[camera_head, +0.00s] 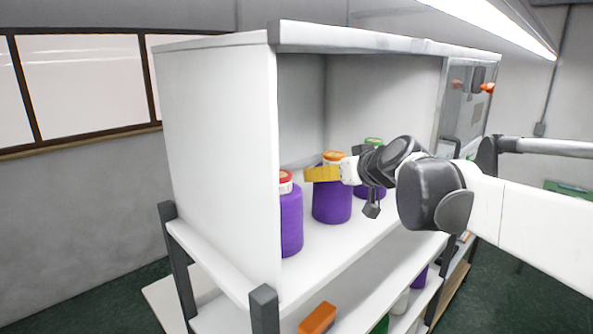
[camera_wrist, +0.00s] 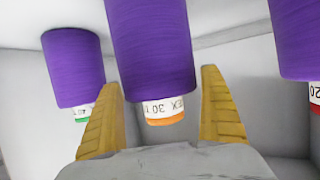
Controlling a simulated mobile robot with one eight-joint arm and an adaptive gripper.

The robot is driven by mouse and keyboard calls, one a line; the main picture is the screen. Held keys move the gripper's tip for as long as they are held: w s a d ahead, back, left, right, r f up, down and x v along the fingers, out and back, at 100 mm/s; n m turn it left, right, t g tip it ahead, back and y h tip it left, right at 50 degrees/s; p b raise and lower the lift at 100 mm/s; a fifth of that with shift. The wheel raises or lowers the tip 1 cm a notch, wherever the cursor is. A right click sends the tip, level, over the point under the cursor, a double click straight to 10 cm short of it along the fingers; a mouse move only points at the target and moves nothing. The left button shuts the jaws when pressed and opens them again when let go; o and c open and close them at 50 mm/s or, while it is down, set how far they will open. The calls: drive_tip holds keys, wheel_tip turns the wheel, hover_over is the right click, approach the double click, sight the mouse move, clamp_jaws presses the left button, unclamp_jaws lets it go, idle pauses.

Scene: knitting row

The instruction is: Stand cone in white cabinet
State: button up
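The white cabinet (camera_head: 217,150) is open at the front. Three purple cones stand upright on its upper shelf: a red-topped one (camera_head: 291,222) nearest, an orange-topped one (camera_head: 332,205) in the middle, a green-topped one (camera_head: 370,192) farther along. My gripper (camera_head: 312,174) is at the upper part of the orange-topped cone. In the wrist view, which shows the cones upside down, my gripper's (camera_wrist: 159,79) yellow fingers are open, with the orange-topped cone (camera_wrist: 152,48) between them in the picture and visible gaps on both sides. The green-topped (camera_wrist: 75,70) and red-topped (camera_wrist: 298,40) cones flank it.
A lower shelf (camera_head: 375,290) holds an orange item (camera_head: 318,318) and other partly hidden things. A glass-fronted unit (camera_head: 468,105) adjoins the cabinet at right. The cabinet's side wall and top edge bound the opening. Shelf room shows in front of the cones.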

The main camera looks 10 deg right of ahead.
drive_tip(key=shift+r, duration=0.1)
drive_tip(key=shift+s+r, duration=0.15)
drive_tip(key=b+v, duration=0.1)
drive_tip(key=v, duration=1)
drive_tip(key=shift+s+d+b, duration=0.15)
drive_tip(key=shift+s+b, duration=0.25)
drive_tip(key=shift+r, duration=0.1)
idle(0.4)
